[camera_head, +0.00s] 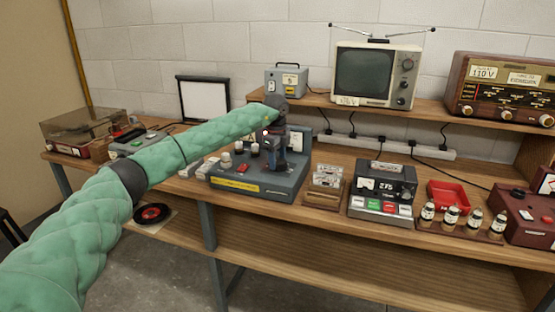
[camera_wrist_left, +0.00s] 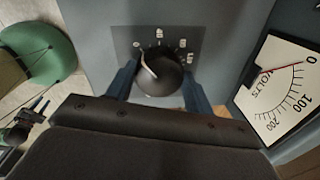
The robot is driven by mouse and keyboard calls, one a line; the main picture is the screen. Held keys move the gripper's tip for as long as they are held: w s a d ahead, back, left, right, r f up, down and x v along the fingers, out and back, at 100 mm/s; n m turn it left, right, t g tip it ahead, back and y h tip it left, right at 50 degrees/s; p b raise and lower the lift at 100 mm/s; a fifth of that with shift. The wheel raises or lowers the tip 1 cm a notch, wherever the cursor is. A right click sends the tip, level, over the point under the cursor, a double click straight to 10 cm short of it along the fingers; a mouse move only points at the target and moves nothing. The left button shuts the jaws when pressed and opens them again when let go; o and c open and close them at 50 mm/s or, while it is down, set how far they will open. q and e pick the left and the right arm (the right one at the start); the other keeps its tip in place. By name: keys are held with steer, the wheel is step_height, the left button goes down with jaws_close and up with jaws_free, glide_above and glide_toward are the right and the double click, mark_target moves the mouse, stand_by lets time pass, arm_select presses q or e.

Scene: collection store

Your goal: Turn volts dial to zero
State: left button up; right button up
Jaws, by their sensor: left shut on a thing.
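The volts dial (camera_wrist_left: 158,75) is a black knob with a pale pointer line, set on a dark plate with printed marks. In the left wrist view the fingers of my left gripper (camera_wrist_left: 160,88) stand on both sides of it and are shut on it. The voltmeter (camera_wrist_left: 285,90) beside it reads VOLTS, and its red needle lies near the 0 end. In the head view my left gripper (camera_head: 278,160) is at the grey test unit (camera_head: 250,187) and hides the dial. My right gripper is not in view.
On the bench, a cassette stand (camera_head: 325,187), a cassette deck (camera_head: 383,187), a red tray (camera_head: 448,195) and several small bottles (camera_head: 450,216) stand right of the test unit. A television (camera_head: 375,75) and a radio (camera_head: 505,88) sit on the shelf behind. A record player (camera_head: 85,130) is at left.

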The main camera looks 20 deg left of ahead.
mark_target(277, 161)
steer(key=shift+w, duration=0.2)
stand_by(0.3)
arm_select(q)
steer(key=o, duration=0.9)
steer(key=shift+o, duration=0.4)
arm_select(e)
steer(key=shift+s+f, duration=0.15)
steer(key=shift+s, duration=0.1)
arm_select(q)
steer(key=shift+r, duration=0.1)
step_height(277, 161, up, 6)
steer(key=shift+s+a+r+b, duration=0.1)
steer(key=shift+s+r+b, duration=0.1)
steer(key=shift+b, duration=0.45)
steer(key=shift+r, duration=0.55)
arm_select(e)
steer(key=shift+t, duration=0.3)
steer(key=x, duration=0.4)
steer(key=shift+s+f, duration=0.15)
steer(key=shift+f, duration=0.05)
